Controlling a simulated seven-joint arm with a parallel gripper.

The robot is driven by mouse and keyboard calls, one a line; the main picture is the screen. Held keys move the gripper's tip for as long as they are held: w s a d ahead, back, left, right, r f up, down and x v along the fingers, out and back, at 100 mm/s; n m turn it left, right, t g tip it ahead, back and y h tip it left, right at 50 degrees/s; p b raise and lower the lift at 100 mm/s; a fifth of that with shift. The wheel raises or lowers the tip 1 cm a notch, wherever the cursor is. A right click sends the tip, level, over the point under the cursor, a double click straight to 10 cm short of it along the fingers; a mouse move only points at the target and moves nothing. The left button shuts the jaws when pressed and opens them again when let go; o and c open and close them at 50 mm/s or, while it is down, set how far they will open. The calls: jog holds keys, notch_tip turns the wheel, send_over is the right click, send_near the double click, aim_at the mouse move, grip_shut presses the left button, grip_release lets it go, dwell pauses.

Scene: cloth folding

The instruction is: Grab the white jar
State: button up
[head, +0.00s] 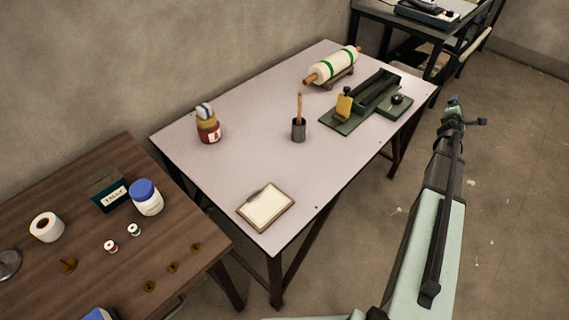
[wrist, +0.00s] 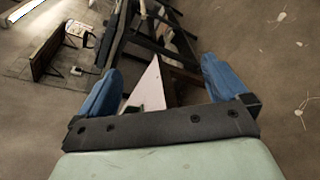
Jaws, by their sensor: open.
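The white jar (head: 148,203) with a blue lid stands upright on the brown wooden table at the lower left of the head view. My gripper (head: 464,113) is far to the right of it, past the right edge of the pale table. In the wrist view my gripper (wrist: 162,82) shows two blue fingers spread apart with nothing held between them. A pale corner of a tabletop (wrist: 148,88) shows beyond the fingers. The jar is not seen in the wrist view.
A dark green box (head: 107,190) stands close beside the jar, with a white roll (head: 46,227) and small spools nearby. The pale table (head: 240,148) lies between my arm and the jar, carrying a clipboard (head: 266,207), a pencil cup (head: 298,130) and a red-labelled bottle (head: 209,130).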

jog(key=w+a+r+n+t, duration=0.25)
jog(key=w+r, duration=0.35)
jog(key=r, duration=0.5)
jog(key=w+a+r+m, duration=0.2)
jog(key=w+a+r, duration=0.25)
jog(key=a, duration=0.55)
jog(key=w+a+m+g+y, duration=0.1)
jog(key=a+m+g+y, duration=0.35)
jog(key=a, duration=3.65)
jog(key=s+a+f+g+y, duration=0.1)
jog(key=s+a, duration=0.2)
jog(key=a, duration=0.6)
jog(key=s+a+f+g+y, duration=0.15)
jog(key=s+a, duration=0.25)
jog(key=a, duration=0.4)
notch_tip(320, 180, up, 2)
jog(key=n+g+y, duration=0.2)
jog(key=g+y, duration=0.1)
jog(key=g, duration=0.5)
send_over(141, 189)
jog(key=shift+s+a+f, duration=0.1)
jog(key=shift+a+f, duration=0.05)
jog(key=shift+f, duration=0.1)
jog(key=shift+w+f, duration=0.15)
jog(key=shift+f, duration=3.1)
jog(key=shift+w+f, duration=0.1)
jog(key=shift+f, duration=3.1)
